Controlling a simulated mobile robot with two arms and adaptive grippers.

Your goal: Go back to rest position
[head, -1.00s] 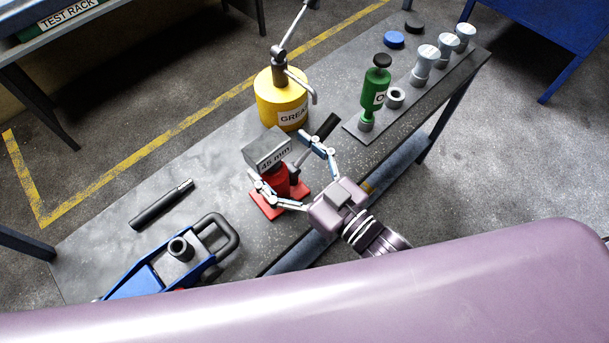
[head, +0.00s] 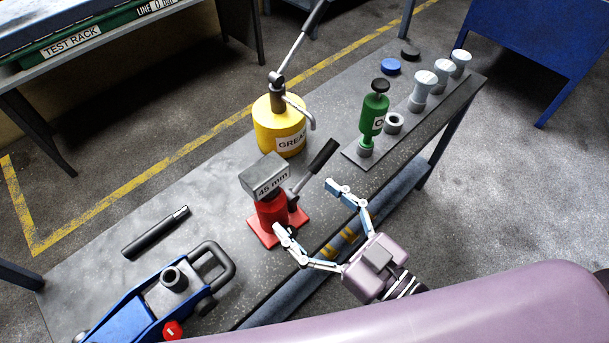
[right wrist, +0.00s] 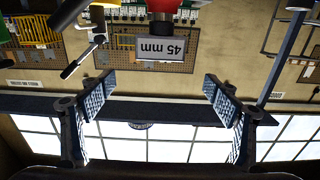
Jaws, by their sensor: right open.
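My right gripper (head: 304,208) is open and empty at the front edge of the workbench in the head view, just in front of the red bottle jack (head: 272,208). A grey block marked 45 mm (head: 264,178) sits on top of the jack; a black-handled lever sticks out to its right. The fingers look apart from the jack. In the right wrist view, both fingers (right wrist: 156,98) are spread wide with nothing between them, and the 45 mm block (right wrist: 167,49) shows upside down beyond them. My left gripper is not in view.
Free floor lies right of the bench.

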